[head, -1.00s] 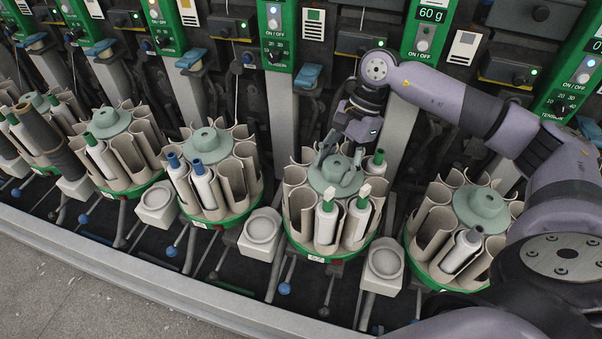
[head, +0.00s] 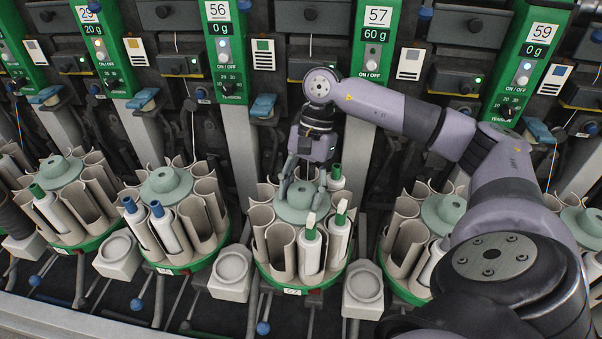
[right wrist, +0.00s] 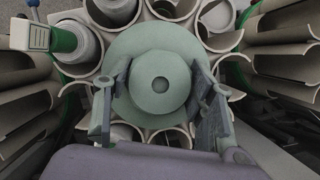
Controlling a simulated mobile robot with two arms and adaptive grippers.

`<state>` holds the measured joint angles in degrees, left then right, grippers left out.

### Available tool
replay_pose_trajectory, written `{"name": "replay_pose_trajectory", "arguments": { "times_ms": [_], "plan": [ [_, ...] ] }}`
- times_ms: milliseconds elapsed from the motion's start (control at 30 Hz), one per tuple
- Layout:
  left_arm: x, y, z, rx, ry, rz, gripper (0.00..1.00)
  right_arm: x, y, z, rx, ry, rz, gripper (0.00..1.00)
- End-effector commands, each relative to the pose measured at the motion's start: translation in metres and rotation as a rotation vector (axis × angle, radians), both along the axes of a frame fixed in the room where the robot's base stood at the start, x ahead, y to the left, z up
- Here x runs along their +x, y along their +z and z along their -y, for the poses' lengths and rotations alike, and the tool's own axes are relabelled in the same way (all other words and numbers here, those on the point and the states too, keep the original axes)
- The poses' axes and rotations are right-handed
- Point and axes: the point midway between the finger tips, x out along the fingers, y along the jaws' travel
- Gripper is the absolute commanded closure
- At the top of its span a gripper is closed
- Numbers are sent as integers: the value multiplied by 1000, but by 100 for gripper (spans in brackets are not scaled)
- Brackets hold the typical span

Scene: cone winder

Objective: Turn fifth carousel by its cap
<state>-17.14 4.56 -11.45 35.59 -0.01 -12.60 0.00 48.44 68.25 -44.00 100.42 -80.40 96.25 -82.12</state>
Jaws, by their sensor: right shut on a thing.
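The carousel (head: 276,277) below the green panel marked 57 has a grey-green cap (head: 294,210) in its middle and beige tubes around it. Two bobbins (head: 309,250) with green, white-topped tips stand at its front and front right, and one with a green tip (head: 335,171) stands behind. My right gripper (head: 303,183) reaches down onto the cap from behind. In the right wrist view the cap (right wrist: 160,85) lies between the two fingers (right wrist: 160,108), which close on its opposite sides. My left gripper is not in view.
Neighbouring carousels stand close on the left (head: 165,190) and on the right (head: 405,250). Beige cup holders (head: 232,268) sit between them. Blue-ended levers (head: 263,327) stick out below. Green control panels (head: 374,50) line the back.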

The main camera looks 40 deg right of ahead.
Motion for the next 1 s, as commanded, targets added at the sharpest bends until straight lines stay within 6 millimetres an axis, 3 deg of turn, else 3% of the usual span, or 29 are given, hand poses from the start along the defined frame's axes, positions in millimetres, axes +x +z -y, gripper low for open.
{"name": "replay_pose_trajectory", "arguments": {
  "times_ms": [333,667,833,1000],
  "plan": [
    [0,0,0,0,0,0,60,0,0,0,-1,-1,1,29],
    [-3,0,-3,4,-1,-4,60,1,2,1,0,-2,2,29],
    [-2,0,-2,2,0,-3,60,5,22,8,-1,-4,4,29],
    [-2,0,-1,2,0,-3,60,10,56,21,1,-3,6,29]
  ]
}}
